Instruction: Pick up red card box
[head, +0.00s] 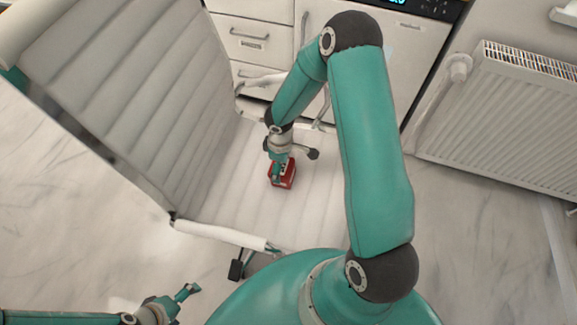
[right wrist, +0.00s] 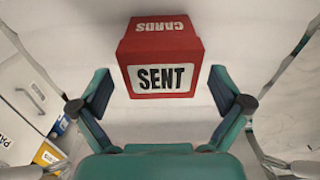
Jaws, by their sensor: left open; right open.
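The red card box (head: 287,176) sits on the seat of a white chair. In the right wrist view the red card box (right wrist: 160,50) shows the words "CARDS" and "SENT". My right gripper (head: 276,177) is at the box in the head view and partly covers it. In the right wrist view my right gripper (right wrist: 160,97) is open, with one finger to each side of the box's near face; I see gaps between the fingers and the box. My left gripper (head: 184,297) is open and empty at the lower left, away from the chair.
The white padded chair (head: 215,195) has a tall backrest on the left and metal armrests. White drawers (head: 250,45) stand behind it. A radiator (head: 505,115) is on the right wall. Marble-look floor (head: 470,240) is free at the right.

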